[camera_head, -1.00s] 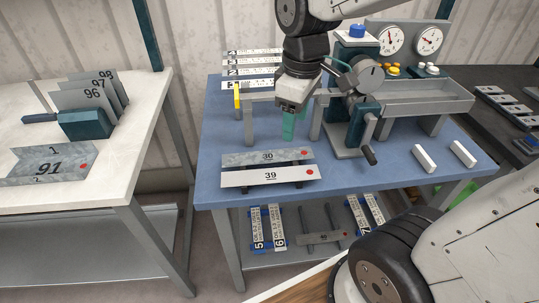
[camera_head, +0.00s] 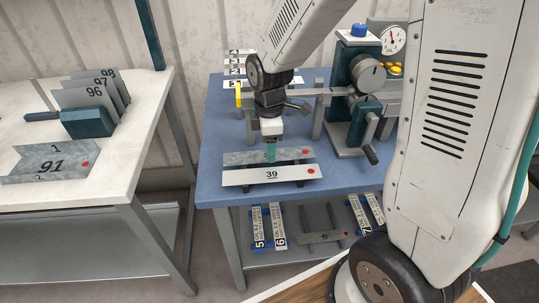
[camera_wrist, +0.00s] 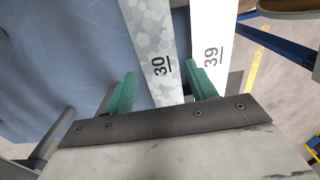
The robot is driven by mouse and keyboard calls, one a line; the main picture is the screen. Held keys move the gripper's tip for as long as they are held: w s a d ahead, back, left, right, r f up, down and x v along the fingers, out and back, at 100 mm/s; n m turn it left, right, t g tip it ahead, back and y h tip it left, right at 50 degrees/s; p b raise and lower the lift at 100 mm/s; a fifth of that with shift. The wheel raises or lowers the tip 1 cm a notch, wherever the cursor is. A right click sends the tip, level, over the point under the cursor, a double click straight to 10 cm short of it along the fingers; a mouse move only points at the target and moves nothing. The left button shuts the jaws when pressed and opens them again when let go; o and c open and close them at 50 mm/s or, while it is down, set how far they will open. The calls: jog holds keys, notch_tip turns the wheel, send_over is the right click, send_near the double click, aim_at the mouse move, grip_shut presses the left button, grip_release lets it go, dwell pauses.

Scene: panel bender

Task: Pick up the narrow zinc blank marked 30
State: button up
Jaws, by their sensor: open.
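The narrow zinc blank marked 30 (camera_head: 239,158) lies at the front of the blue bench, just behind the white blank marked 39 (camera_head: 245,177). My gripper (camera_head: 271,153) points down at the middle of the zinc blank and partly covers it. In the wrist view the mottled grey zinc blank (camera_wrist: 153,38) passes between the open green fingers of my gripper (camera_wrist: 165,83), one on each side. The right finger is near the edge of the white blank (camera_wrist: 210,25). Whether the fingertips touch the bench or a blank cannot be told.
The bending machine (camera_head: 354,88) stands behind and right of my gripper, with a crank handle (camera_head: 370,150) sticking forward. Two dark supports show under the white blank.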

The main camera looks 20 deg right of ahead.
jog(key=shift+f, duration=0.65)
jog(key=c, duration=0.8)
jog(key=shift+r, duration=0.1)
